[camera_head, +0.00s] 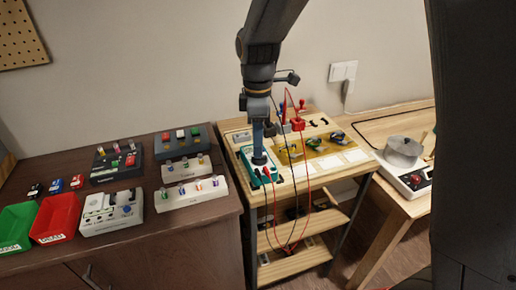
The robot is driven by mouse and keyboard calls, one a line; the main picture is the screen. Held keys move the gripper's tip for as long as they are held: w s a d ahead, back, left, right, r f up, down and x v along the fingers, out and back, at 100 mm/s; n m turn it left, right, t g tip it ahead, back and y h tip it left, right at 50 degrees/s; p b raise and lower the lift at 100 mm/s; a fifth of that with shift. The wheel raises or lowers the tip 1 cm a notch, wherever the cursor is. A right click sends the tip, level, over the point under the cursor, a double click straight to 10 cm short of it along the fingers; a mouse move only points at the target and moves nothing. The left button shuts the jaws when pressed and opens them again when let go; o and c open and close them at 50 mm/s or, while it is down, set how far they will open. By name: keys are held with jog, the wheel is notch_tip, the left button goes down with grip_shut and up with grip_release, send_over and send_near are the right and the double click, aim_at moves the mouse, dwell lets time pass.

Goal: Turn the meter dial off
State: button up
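The meter (275,177) is a teal box lying on the front left of the light wooden workbench. Its dark round dial (259,161) shows just below the end of my arm. My gripper (258,152) points straight down at the dial and appears to be at it or touching it. The fingers are small and dark here, so I cannot tell whether they are open or closed around the dial. The arm covers part of the meter's face, and the dial's pointer setting is not readable.
Red and black test leads (304,165) run from the meter past the bench front. A dark cabinet (150,228) with bins stands left. A round metal pot (402,150) sits at right.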

jog(key=shift+f, duration=1.4)
grip_shut()
jog(key=shift+r+m+p, duration=0.1)
jog(key=shift+m+p, duration=0.8)
jog(key=shift+m, duration=0.4)
jog(key=m+p, duration=0.2)
jog(key=m, duration=0.2)
jog(key=shift+w+m, duration=0.1)
jog(key=shift+m, duration=0.2)
jog(key=m+p, duration=0.2)
jog(key=m, duration=0.4)
jog(key=shift+d+m, duration=0.1)
jog(key=shift+m, duration=0.2)
